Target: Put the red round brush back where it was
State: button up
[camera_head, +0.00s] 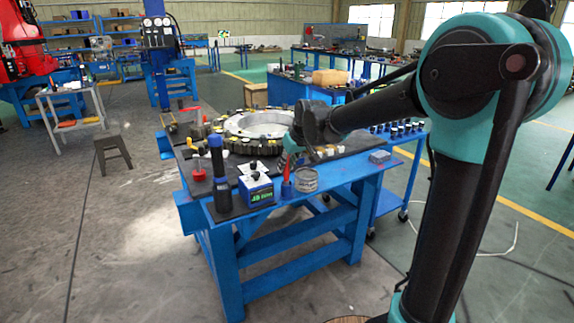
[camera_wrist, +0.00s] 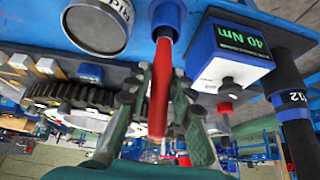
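The red round brush (camera_head: 287,168) stands in a small blue holder (camera_head: 288,188) near the front edge of the blue workbench. In the wrist view, which looks upside down, its red handle (camera_wrist: 158,95) runs from the blue holder (camera_wrist: 167,18) toward the camera. Its lower end is hidden inside the holder. My gripper (camera_wrist: 162,75) has a finger on each side of the handle, with narrow gaps seeming to show between the fingers and it. In the head view my gripper (camera_head: 299,150) is just above and beside the brush, partly hidden by the wrist.
A round tin (camera_head: 306,180) stands close right of the holder. A 40 Nm box (camera_head: 256,190) and a tall dark blue-and-black tool (camera_head: 219,175) stand to its left. A large toothed ring (camera_head: 258,125) lies behind. A red item (camera_head: 199,174) sits farther left.

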jog(key=shift+o, duration=1.3)
jog(key=shift+r, duration=0.1)
jog(key=v, duration=1.2)
jog(key=s+d+f+m+h, duration=0.1)
jog(key=s+d+f+m, duration=0.2)
jog(key=s+d+f, duration=0.8)
jog(key=s+d+f+m+h, duration=0.2)
jog(key=s+d+f+m, duration=0.1)
jog(key=s+d+f, duration=0.8)
notch_tip(320, 180, down, 5)
jog(key=shift+s+r+m+g+h, duration=0.1)
jog(key=shift+s+m+g+h, duration=0.1)
jog(key=shift+m+g+h, duration=0.1)
